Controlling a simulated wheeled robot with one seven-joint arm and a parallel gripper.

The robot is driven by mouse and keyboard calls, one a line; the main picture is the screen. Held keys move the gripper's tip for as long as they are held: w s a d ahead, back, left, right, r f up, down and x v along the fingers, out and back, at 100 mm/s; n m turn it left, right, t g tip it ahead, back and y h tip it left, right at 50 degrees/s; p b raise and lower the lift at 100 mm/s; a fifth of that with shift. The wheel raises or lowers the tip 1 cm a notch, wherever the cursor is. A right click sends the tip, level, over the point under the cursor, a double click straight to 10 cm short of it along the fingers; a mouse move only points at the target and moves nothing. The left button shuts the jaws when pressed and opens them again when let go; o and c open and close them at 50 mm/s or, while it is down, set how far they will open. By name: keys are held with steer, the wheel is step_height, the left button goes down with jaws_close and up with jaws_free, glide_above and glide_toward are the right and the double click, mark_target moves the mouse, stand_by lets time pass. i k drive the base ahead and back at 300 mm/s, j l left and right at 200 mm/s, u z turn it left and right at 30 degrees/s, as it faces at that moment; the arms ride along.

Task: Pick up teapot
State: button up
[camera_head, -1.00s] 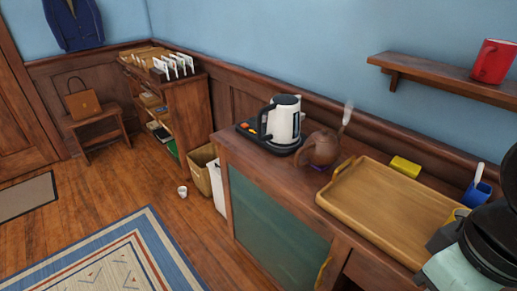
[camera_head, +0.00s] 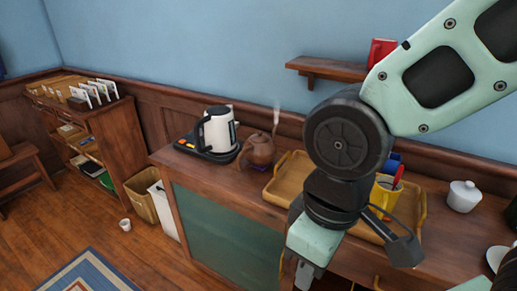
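The brown teapot (camera_head: 258,150) stands upright on the wooden cabinet top, between the white kettle and the wooden tray. Steam or a pale wisp rises beside it. My gripper (camera_head: 303,276) points down in front of the cabinet, to the right of and lower in the picture than the teapot. It is apart from the teapot. Its fingertips are small and partly cut off by the bottom edge, so I cannot tell whether they are open or shut.
A white and black kettle (camera_head: 216,131) on its base is close left of the teapot. The wooden tray (camera_head: 284,181) is close right, partly behind my arm.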

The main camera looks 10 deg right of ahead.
mark_target(260, 150)
steer(key=i+j, duration=0.15)
steer(key=j, duration=0.25)
steer(key=i+j+z, duration=0.15)
steer(key=j, duration=0.25)
steer(key=i+j, duration=0.15)
steer(key=j, duration=0.25)
steer(key=i+j+z, duration=0.1)
steer(key=j, duration=0.3)
steer(key=i+j+z, duration=0.1)
steer(key=j, duration=0.3)
steer(key=i, duration=0.1)
